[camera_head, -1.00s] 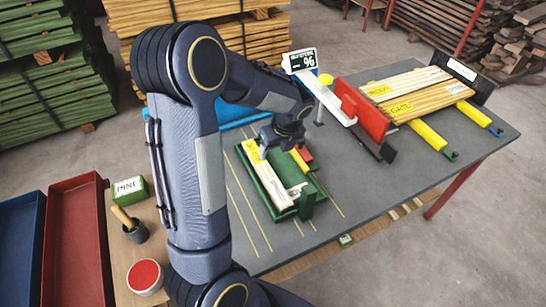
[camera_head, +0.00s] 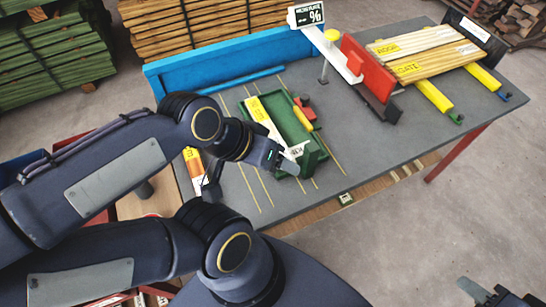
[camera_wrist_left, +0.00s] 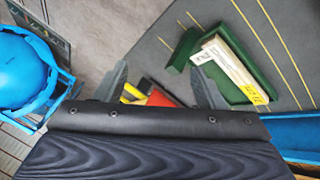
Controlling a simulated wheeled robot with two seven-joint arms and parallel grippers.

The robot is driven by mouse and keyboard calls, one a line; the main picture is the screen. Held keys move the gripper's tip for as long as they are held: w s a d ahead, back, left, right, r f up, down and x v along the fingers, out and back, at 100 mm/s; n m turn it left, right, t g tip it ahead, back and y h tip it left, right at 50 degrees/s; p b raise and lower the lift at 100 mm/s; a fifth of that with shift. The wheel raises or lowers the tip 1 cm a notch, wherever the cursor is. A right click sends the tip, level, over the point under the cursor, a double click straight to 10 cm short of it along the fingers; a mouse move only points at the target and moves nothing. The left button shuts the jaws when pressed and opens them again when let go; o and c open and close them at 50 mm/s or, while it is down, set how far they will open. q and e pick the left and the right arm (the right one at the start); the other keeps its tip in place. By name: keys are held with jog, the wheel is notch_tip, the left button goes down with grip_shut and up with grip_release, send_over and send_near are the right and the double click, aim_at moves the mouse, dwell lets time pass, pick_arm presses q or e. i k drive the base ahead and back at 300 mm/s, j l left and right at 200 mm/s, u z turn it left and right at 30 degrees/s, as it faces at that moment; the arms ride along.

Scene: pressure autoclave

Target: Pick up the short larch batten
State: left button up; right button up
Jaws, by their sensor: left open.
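A short pale batten (camera_head: 262,115) with a yellow label lies along the left side of a green tray (camera_head: 318,150) on the grey table. It also shows in the left wrist view (camera_wrist_left: 232,68), right of the fingers; I cannot read its label. My left gripper (camera_wrist_left: 162,85) is open and empty. In the head view its hand is by the tray's near end, and the arm hides part of the table. My right gripper (camera_head: 488,293) is cut off at the bottom right corner, far from the batten, and its jaws are unclear.
Longer labelled battens (camera_head: 430,52) rest on yellow bars at the far right, beside an upright red plate (camera_head: 367,72). A scale-like display (camera_head: 306,15) stands at the back. A blue barrier (camera_head: 220,62) lines the far left edge. The table's right front is clear.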

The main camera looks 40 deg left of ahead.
aim_at(196, 166)
jog(key=u, duration=2.25)
jog(key=k+l+u, duration=0.1)
jog(key=u, duration=0.4)
jog(key=k+l+u, duration=0.2)
jog(key=u, duration=0.3)
jog(key=k+l+u, duration=0.2)
jog(key=u, duration=0.3)
